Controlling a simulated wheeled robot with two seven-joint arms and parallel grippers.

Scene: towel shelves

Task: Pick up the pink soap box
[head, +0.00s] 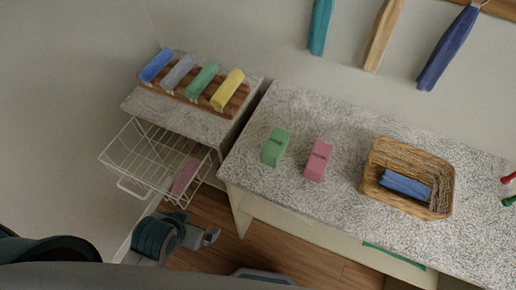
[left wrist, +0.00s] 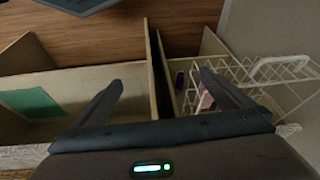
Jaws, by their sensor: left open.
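The pink soap box (head: 318,160) stands on the speckled counter (head: 290,205), to the right of a green box (head: 276,147) of similar shape. My left gripper (head: 210,238) is low at the left of the counter, below its top, near the wire basket. It is apart from the pink soap box. In the left wrist view its two fingers (left wrist: 160,92) are spread with nothing between them. The pink soap box is not seen in that view. My right gripper is not in view.
A wire basket (head: 135,160) holding a pink item (head: 185,177) hangs out left of the counter. A wooden rack with rolled towels (head: 206,82) is above it. A wicker basket (head: 445,190) with a blue towel (head: 405,186) stands right of the pink box. Towels hang on the wall.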

